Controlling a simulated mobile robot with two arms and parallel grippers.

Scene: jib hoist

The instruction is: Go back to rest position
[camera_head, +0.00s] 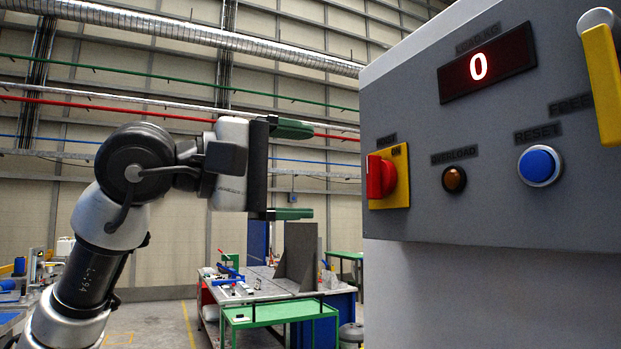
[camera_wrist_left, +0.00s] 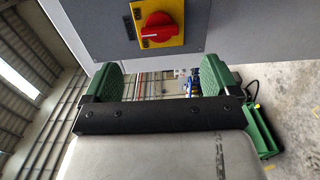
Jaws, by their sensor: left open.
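My left gripper (camera_head: 303,171) is raised in the middle of the head view, its two green fingers spread wide one above the other. It is open and empty, and points right toward the grey control panel (camera_head: 460,215). A red rotary switch (camera_head: 380,177) on a yellow plate sits on the panel, to the right of the fingers and apart from them. In the left wrist view the gripper (camera_wrist_left: 158,80) shows its green fingers apart, with the red switch (camera_wrist_left: 158,27) beyond them. My right gripper is not in view.
The panel also has a display (camera_head: 487,63) reading 0, an amber overload lamp (camera_head: 454,179), a blue reset button (camera_head: 539,165) and a yellow lever (camera_head: 603,85). A workbench (camera_head: 262,284) and a green table (camera_head: 275,312) stand behind. Open air lies around the left gripper.

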